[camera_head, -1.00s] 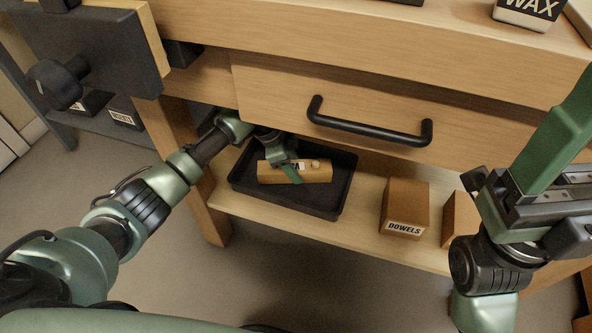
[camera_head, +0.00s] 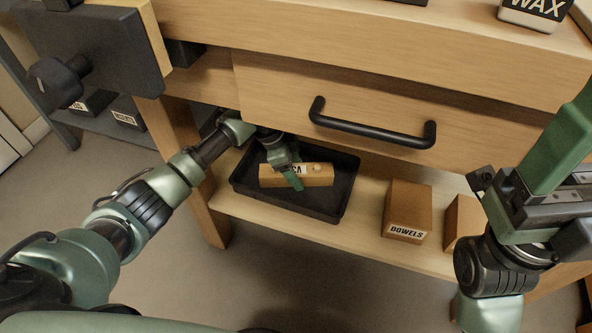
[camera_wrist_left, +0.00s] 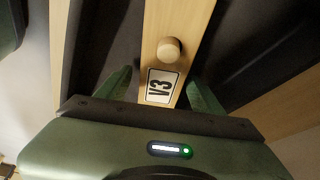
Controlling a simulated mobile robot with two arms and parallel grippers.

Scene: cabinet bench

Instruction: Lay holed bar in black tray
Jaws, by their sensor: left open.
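The wooden bar (camera_head: 322,176) lies in the black tray (camera_head: 324,210) on the lower shelf. It has a lettered white label and a small pale round peg or knob; I cannot make out a hole. My left gripper (camera_head: 291,177) is over the bar, partly covering its label. In the left wrist view, the bar (camera_wrist_left: 172,22) runs between my open left gripper's two green fingers (camera_wrist_left: 160,92), with a gap on each side. My right arm is at the right edge of the head view, and its fingertips cannot be made out.
A cardboard box marked DOWELS (camera_head: 407,209) stands on the shelf right of the tray, with another box (camera_head: 460,220) beyond it. The drawer front (camera_head: 270,85) with its black handle (camera_head: 370,130) overhangs the tray. Shelf between tray and boxes is clear.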

